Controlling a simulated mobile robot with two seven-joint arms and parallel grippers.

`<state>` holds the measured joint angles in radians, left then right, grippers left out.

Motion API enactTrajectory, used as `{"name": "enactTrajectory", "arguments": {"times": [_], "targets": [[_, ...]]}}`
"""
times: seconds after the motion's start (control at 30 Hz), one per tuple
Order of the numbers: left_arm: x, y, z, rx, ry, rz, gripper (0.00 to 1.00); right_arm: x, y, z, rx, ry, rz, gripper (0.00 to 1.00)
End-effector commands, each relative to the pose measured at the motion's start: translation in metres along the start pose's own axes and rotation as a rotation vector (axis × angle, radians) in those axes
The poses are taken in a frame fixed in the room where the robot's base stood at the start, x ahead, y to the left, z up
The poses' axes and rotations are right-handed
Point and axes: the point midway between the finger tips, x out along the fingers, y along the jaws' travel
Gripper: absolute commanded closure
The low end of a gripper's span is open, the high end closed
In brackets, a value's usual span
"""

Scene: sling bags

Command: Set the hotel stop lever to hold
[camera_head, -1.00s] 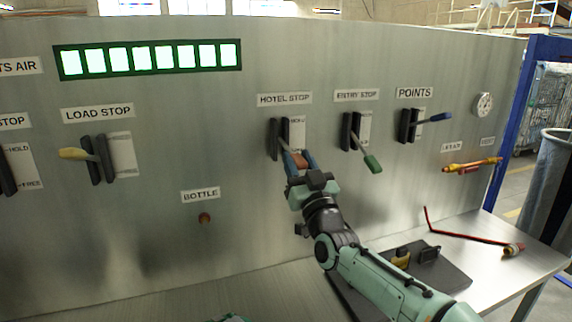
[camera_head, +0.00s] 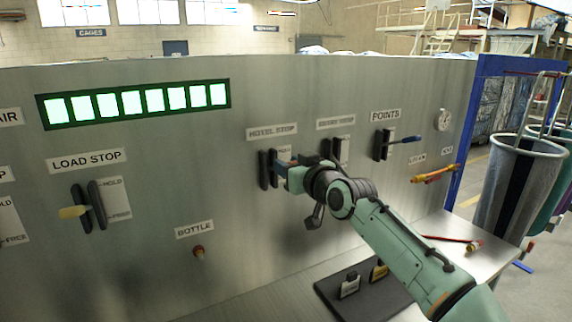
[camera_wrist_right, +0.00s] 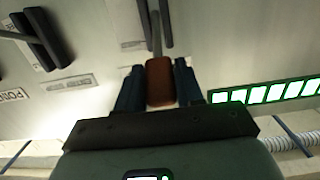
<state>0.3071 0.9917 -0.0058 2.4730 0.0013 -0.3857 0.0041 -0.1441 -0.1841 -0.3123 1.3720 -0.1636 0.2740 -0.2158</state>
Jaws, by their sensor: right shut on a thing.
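The hotel stop lever stands in its dark slotted bracket (camera_head: 264,170) under the HOTEL STOP label (camera_head: 272,131) on the metal panel. My right gripper (camera_head: 284,168) is at that bracket, about level with its middle. In the right wrist view, the lever's brown handle (camera_wrist_right: 159,80) sits between the two blue fingers, which are shut on it. The lever's grey shaft (camera_wrist_right: 155,35) runs from the handle into the slot. In the head view my gripper hides the handle and most of the HOLD/FREE plate. My left gripper is not in view.
The entry stop bracket (camera_head: 342,150) is close to the right of my gripper, partly behind my wrist. The load stop lever (camera_head: 74,212) and bottle button (camera_head: 198,252) are left.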

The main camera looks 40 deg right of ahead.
Motion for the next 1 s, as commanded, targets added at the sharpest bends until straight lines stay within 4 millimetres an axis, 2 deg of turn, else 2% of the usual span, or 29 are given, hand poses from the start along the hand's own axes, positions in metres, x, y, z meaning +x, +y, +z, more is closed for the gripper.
{"name": "enactTrajectory", "arguments": {"times": [0.03, 0.4, 0.43, 0.5, 0.83, 1.0], "targets": [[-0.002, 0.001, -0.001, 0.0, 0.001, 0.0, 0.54, 0.0, -0.001, -0.005, 0.0, 0.006, -0.001, 1.0], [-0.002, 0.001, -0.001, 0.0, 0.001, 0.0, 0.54, -0.001, 0.001, -0.006, 0.0, 0.006, 0.0, 1.0], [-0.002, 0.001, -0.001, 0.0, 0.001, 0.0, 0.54, -0.001, 0.001, -0.006, 0.0, 0.007, 0.0, 0.6], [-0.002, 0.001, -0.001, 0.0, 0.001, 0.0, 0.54, -0.001, 0.001, -0.006, 0.0, 0.007, 0.001, 0.43], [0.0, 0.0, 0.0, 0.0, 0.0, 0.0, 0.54, -0.002, 0.001, -0.003, 0.0, -0.001, 0.0, 0.43], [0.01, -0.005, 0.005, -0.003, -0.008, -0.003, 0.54, -0.024, 0.002, -0.001, 0.0, 0.0, 0.002, 0.43]]}}
